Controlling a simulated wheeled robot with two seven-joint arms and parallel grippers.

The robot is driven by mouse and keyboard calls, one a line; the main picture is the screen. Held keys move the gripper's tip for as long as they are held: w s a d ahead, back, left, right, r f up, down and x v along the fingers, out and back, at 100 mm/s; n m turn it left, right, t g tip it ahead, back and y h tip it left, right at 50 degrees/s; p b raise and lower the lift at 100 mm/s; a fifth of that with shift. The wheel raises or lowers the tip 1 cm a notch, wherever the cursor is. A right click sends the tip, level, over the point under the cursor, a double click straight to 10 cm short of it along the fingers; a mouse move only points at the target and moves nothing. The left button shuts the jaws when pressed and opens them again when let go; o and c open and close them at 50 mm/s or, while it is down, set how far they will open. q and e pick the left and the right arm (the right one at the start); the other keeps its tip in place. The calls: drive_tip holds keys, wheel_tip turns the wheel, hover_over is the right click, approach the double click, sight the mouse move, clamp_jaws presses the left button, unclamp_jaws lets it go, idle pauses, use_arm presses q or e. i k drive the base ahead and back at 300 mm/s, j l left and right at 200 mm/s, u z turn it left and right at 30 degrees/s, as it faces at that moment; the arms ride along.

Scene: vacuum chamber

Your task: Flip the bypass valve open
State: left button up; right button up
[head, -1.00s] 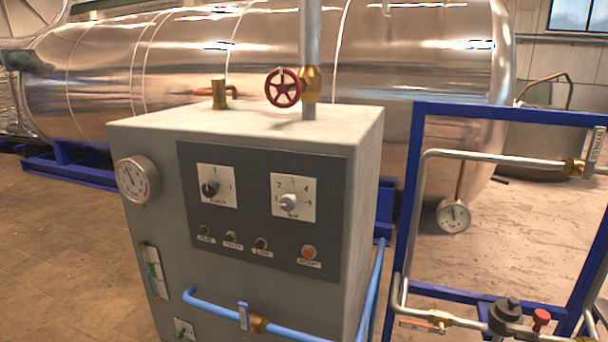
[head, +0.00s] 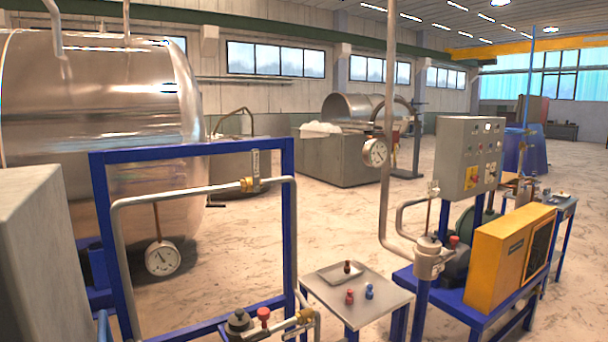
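The bypass valve (head: 248,184) is a small brass fitting on the upper horizontal silver pipe inside the blue frame, left of centre in the head view. A narrow grey upright piece (head: 256,164) with lettering stands at it, crosswise to the pipe. I cannot tell whether this piece is the lever or a label. Neither of my grippers is in view, and nothing touches the valve.
The blue frame (head: 193,150) surrounds the pipework; a black-capped fitting and red knob (head: 263,315) sit low in it. A small table (head: 378,302) and yellow box (head: 500,262) stand right. Open floor lies behind.

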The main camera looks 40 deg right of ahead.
sight(255, 153)
drive_tip(key=z, duration=0.9)
drive_tip(key=i+l+z, duration=0.15)
drive_tip(key=i+z, duration=0.2)
